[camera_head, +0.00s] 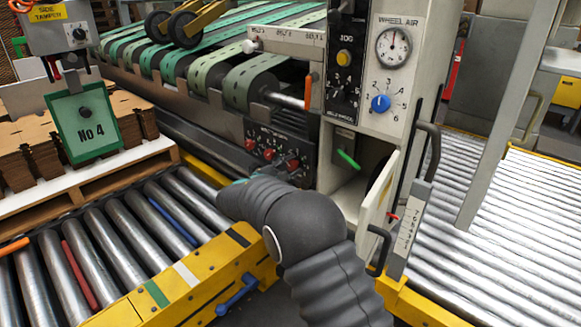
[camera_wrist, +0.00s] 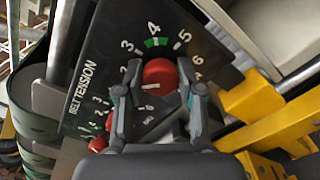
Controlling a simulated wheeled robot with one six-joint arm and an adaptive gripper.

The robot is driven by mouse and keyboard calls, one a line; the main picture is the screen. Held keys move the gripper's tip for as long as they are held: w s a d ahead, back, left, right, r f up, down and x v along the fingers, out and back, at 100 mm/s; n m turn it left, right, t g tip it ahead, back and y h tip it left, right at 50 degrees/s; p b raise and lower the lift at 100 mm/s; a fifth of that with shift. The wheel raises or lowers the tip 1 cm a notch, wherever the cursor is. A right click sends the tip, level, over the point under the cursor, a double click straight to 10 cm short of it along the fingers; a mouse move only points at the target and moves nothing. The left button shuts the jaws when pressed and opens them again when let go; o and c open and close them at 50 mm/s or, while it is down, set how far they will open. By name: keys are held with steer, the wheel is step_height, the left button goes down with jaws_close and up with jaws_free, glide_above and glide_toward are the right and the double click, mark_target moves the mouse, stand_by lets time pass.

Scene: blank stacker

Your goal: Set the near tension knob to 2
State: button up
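The black belt tension panel (camera_head: 258,133) is on the machine's lower front, and it fills the wrist view (camera_wrist: 100,60). The near tension knob (camera_wrist: 160,75) is red and round, in a dial with 3, 4, 5 and 6 showing and a green band by the 4. A white mark sits low on the knob's face, left of centre. The 2 is not clearly visible. My gripper (camera_wrist: 160,82) has one finger on each side of this knob, and the tips appear to touch it. In the head view my arm covers the gripper and part of the panel.
More red knobs (camera_wrist: 98,144) are farther along the panel. A yellow bar (camera_wrist: 270,125) is close to the right finger. A roller conveyor with a yellow rail (camera_head: 190,285) runs under my arm. An open cabinet door (camera_head: 378,200) stands right of it.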

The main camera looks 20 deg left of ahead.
steer(key=o, duration=0.4)
steer(key=shift+c, duration=0.2)
steer(key=shift+s, duration=0.1)
steer(key=v, duration=1.1)
steer(key=shift+s+a, duration=0.2)
steer(key=shift+s, duration=0.15)
steer(key=shift+f, duration=0.1)
